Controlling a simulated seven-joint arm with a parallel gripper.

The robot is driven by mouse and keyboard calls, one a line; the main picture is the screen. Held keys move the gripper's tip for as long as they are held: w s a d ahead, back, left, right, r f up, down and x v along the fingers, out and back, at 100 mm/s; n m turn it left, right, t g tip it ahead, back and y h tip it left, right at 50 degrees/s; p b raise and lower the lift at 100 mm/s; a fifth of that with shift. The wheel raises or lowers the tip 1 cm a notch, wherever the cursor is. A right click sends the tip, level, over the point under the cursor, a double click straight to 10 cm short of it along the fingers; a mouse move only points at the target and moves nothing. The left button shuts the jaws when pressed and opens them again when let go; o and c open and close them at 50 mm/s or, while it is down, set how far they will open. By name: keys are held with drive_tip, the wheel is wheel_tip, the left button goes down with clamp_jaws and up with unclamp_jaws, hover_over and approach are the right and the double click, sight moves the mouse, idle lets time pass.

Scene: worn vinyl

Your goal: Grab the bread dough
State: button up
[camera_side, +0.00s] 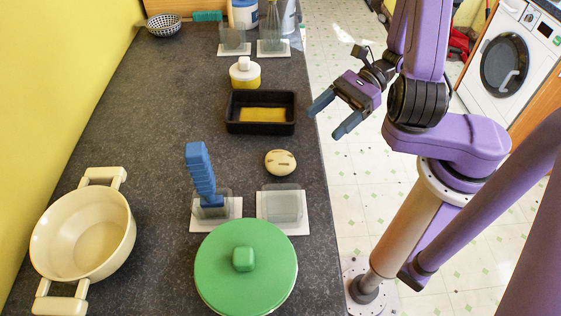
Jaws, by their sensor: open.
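The bread dough (280,162) is a small, round, pale lump with darker marks on top. It lies on the dark countertop near its right edge, below the black rectangular pan in the picture. My gripper (328,118) is open and empty. It is above and to the right of the dough, by the counter's right edge, with its fingers pointing left and down. The gripper is apart from the dough, and nothing hides the dough.
The black pan (262,126) with a yellow bottom sits above the dough. A yellow-and-white jar (244,74) stands behind it. Below are a clear holder (283,207), a blue-handled tool (200,175), a green lid (246,285) and a cream pot (60,240). The counter left of the dough is clear.

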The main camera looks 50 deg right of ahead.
sight(286, 156)
drive_tip(key=x, duration=0.6)
drive_tip(key=shift+f+x, duration=0.2)
drive_tip(key=shift+x, duration=1.3)
drive_tip(key=shift+f+x, duration=0.15)
drive_tip(key=shift+x, duration=1.3)
drive_tip(key=shift+w+d, duration=0.1)
drive_tip(key=shift+d, duration=0.05)
drive_tip(key=shift+c, duration=0.3)
drive_tip(key=c, duration=0.9)
